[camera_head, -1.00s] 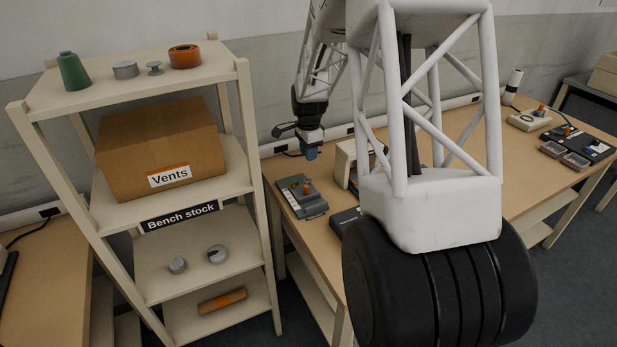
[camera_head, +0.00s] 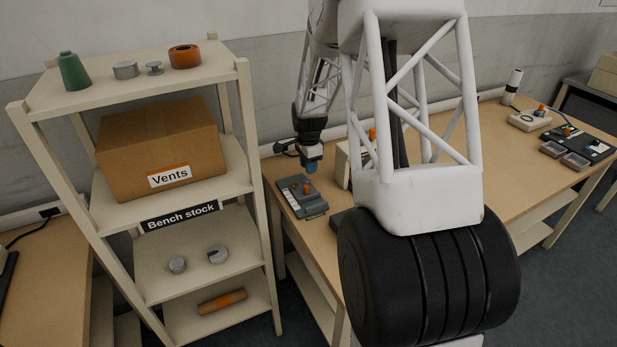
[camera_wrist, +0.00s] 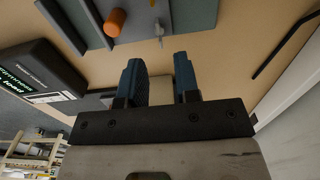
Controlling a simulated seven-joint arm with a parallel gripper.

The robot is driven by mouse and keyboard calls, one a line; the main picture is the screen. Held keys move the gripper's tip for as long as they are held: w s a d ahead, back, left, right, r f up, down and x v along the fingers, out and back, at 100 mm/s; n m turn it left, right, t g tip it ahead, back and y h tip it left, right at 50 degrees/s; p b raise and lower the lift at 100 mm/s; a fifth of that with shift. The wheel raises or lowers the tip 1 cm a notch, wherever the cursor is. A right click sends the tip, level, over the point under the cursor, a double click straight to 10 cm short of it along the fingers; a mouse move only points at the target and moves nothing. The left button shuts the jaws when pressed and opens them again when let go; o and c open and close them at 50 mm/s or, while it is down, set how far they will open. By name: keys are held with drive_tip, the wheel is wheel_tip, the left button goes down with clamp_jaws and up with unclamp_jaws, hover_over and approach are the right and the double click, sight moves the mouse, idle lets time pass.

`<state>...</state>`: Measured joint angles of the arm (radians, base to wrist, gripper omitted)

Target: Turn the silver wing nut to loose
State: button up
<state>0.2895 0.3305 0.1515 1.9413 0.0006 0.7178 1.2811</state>
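A grey fixture (camera_head: 309,209) with an orange knob (camera_head: 306,187) lies on the wooden bench. In the wrist view the fixture (camera_wrist: 186,14) is at the top, with the orange knob (camera_wrist: 114,22) and a small silver piece (camera_wrist: 158,28) that looks like the wing nut. Its shape is too small to make out fully. My gripper (camera_head: 311,166) hangs just above the fixture's far end. In the wrist view its two blue fingers (camera_wrist: 161,76) are apart with nothing between them, short of the silver piece and not touching it.
A shelf rack (camera_head: 243,130) stands to the left, holding a cardboard box (camera_head: 165,145) and small parts. A dark device with a screen (camera_wrist: 50,75) lies left of the fingers in the wrist view. Other fixtures (camera_head: 578,145) sit at the bench's far right.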

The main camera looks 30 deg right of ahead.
sight(307, 181)
drive_tip(key=shift+f, duration=2.5)
clamp_jaws()
